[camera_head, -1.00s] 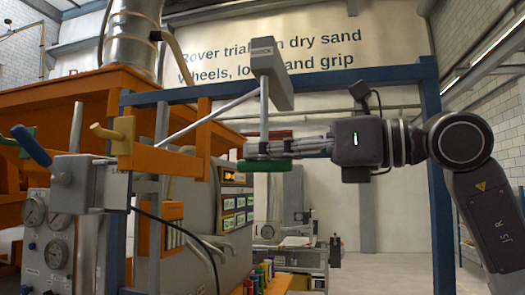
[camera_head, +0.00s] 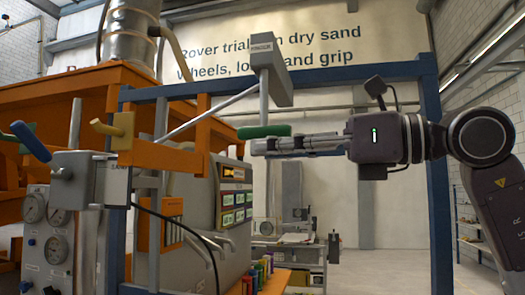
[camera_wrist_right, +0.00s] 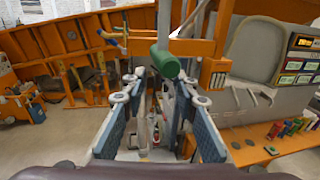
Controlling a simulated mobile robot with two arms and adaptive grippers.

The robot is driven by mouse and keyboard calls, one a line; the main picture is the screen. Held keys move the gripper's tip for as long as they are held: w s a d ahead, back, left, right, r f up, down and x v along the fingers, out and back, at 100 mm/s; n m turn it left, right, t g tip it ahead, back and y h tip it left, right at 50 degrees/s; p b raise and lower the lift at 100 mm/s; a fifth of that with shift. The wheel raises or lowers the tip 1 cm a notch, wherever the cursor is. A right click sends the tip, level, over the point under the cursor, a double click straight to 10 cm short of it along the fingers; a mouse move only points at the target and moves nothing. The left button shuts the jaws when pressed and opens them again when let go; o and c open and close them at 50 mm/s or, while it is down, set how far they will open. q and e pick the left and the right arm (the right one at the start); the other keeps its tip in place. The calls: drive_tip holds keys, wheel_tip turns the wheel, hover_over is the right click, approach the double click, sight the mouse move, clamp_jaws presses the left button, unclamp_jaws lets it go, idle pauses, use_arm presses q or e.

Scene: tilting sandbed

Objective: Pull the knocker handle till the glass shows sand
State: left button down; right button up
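The knocker is a grey block (camera_head: 273,72) on the orange and blue frame. A thin rod hangs from it to the green handle (camera_head: 263,131). My right gripper (camera_head: 262,146) comes in from the right, its fingertips just below the handle in the head view. In the right wrist view the gripper (camera_wrist_right: 158,92) has its fingers spread, and the end of the green handle (camera_wrist_right: 165,62) shows ahead, near the fingertips; I cannot tell whether they touch. I cannot pick out the glass or any sand in it. My left gripper is not in view.
A panel with lit displays (camera_head: 236,195) is below the handle. Open floor lies at the right.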

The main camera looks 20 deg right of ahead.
drive_tip(key=v, duration=0.9)
drive_tip(key=shift+d+f, duration=0.15)
drive_tip(key=shift+d, duration=0.3)
